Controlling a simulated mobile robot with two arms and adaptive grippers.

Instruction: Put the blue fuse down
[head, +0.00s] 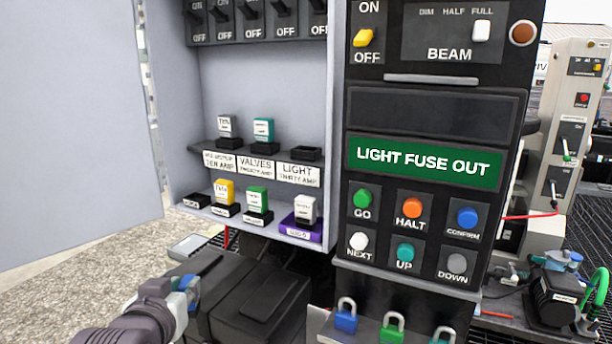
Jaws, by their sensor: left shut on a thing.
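My left gripper (180,294) is low at the left, shut on the small blue fuse (189,283), which is mostly hidden by the fingers. It is below and in front of the open cabinet. The upper shelf (205,149) holds a grey fuse (227,125), a teal fuse (264,129) and an empty black socket (306,153) above the LIGHT label. The lower shelf holds a yellow fuse (223,191), a green fuse (257,199), a white fuse (305,209) in a purple holder (301,229), and an empty black socket (196,200). My right gripper is not in view.
A pale shallow tray (188,246) lies beyond the gripper, below the shelves. The cabinet door (75,120) stands open at the left. The control panel (430,120) reads LIGHT FUSE OUT.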

